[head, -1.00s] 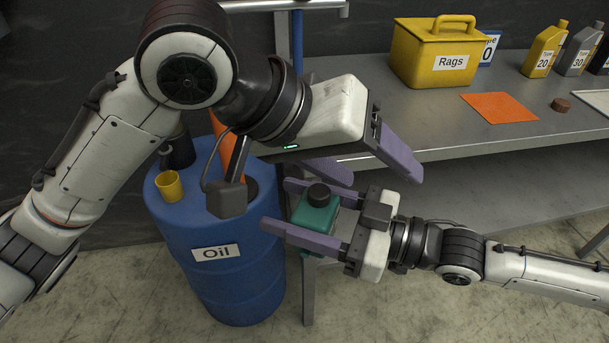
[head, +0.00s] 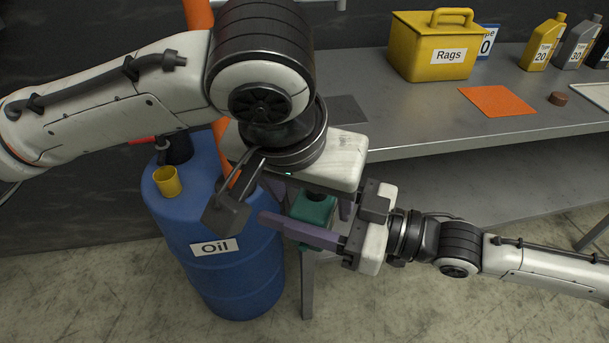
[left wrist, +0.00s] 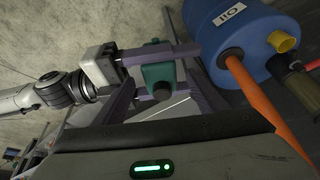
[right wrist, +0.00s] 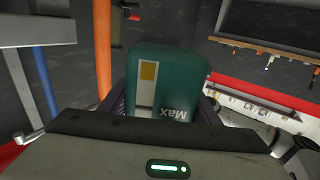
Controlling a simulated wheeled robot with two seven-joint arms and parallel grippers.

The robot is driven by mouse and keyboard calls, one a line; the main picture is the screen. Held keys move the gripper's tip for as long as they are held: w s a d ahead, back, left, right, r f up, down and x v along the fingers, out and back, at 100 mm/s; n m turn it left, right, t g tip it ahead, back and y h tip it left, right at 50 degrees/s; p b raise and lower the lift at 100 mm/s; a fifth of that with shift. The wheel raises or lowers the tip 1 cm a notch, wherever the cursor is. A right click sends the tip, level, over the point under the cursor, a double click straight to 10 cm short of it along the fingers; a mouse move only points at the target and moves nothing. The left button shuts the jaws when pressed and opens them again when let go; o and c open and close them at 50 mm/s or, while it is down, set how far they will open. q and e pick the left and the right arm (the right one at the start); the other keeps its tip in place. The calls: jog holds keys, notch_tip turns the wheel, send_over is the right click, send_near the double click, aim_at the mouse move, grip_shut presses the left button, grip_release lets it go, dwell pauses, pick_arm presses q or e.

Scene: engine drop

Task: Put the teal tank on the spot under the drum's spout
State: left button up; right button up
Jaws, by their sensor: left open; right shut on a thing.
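The teal tank (head: 310,207) is held above the floor, beside the blue Oil drum (head: 215,260). My right gripper (head: 268,203) is shut on it, coming from the right with purple fingers along its sides. The right wrist view shows the tank's teal wall (right wrist: 190,75) with a Max mark and a yellow-and-white gauge strip. My left gripper (left wrist: 158,80) is open over the tank, its fingers on either side; I cannot tell whether they touch it.
A yellow cup (head: 167,181) and an orange tube (head: 198,15) are at the drum's top. The grey bench (head: 440,115) right of the drum carries a yellow Rags box (head: 432,50), an orange cloth (head: 497,101) and several bottles. Floor in front is clear.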

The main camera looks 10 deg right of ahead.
aim_at(313, 203)
pick_arm(q)
jog(key=shift+x, duration=2.55)
pick_arm(e)
jog(key=shift+r, duration=0.1)
pick_arm(q)
jog(key=c, duration=1.3)
jog(key=shift+r, duration=0.1)
jog(key=shift+c, duration=0.5)
pick_arm(e)
jog(key=o, duration=1.4)
